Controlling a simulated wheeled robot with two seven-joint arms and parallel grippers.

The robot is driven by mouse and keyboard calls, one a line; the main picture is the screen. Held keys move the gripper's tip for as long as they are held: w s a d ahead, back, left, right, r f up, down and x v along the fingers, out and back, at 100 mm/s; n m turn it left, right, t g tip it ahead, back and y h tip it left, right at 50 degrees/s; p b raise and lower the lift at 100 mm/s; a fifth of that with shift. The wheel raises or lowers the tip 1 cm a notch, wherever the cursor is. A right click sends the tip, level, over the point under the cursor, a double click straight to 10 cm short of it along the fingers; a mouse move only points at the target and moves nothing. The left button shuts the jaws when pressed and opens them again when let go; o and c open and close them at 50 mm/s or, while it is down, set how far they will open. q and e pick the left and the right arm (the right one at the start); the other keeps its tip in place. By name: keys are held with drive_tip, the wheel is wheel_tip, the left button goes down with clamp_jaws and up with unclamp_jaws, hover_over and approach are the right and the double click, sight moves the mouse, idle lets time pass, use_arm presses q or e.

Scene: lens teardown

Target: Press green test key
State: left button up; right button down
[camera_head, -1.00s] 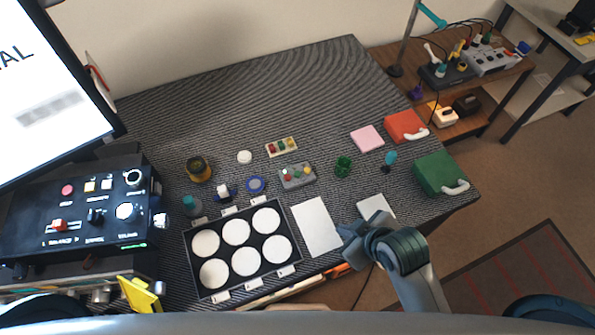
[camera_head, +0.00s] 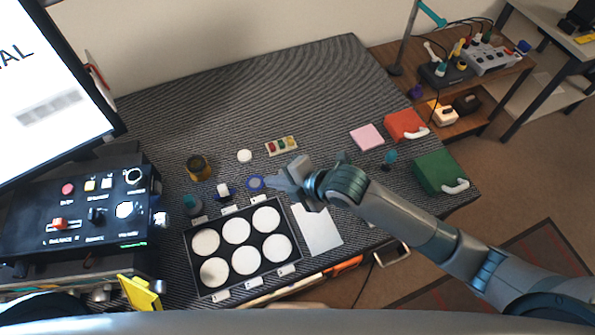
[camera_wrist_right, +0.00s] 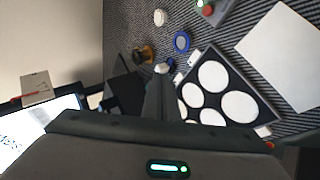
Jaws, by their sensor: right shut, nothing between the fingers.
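My right gripper (camera_head: 277,182) is shut and empty. It is above the middle of the bench, beside the blue ring (camera_head: 256,184), and its body covers the place of the small grey box with coloured buttons. In the right wrist view, a corner of that grey box (camera_wrist_right: 218,14) shows at the top edge, with a red button and a bit of green. My right gripper (camera_wrist_right: 162,72) points away from it there. A cream block (camera_head: 281,146) with red, green and yellow parts lies just behind the gripper. I cannot tell which green part is the test key. My left gripper is out of view.
A black tray (camera_head: 188,262) with several white discs lies in front, with a white sheet (camera_head: 318,232) to its right. A black control panel (camera_head: 70,205) and monitor (camera_head: 50,80) stand left. Green (camera_head: 437,172) and red (camera_head: 402,124) boxes are right. The bench's back is clear.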

drive_tip(key=w+d+f+n, duration=0.2)
drive_tip(key=w+d+n, duration=0.5)
drive_tip(key=w+n, duration=0.4)
drive_tip(key=shift+f+h, duration=0.15)
drive_tip(key=shift+h, duration=0.15)
drive_tip(key=shift+w+a+f, duration=0.1)
drive_tip(key=shift+f, duration=0.05)
wheel_tip(320, 180, down, 9)
drive_tip(key=b, duration=0.6)
drive_tip(key=shift+r, duration=0.2)
drive_tip(key=shift+f+b, duration=0.1)
drive_tip(key=shift+b, duration=0.3)
idle(1.5)
drive_tip(key=shift+f, duration=0.3)
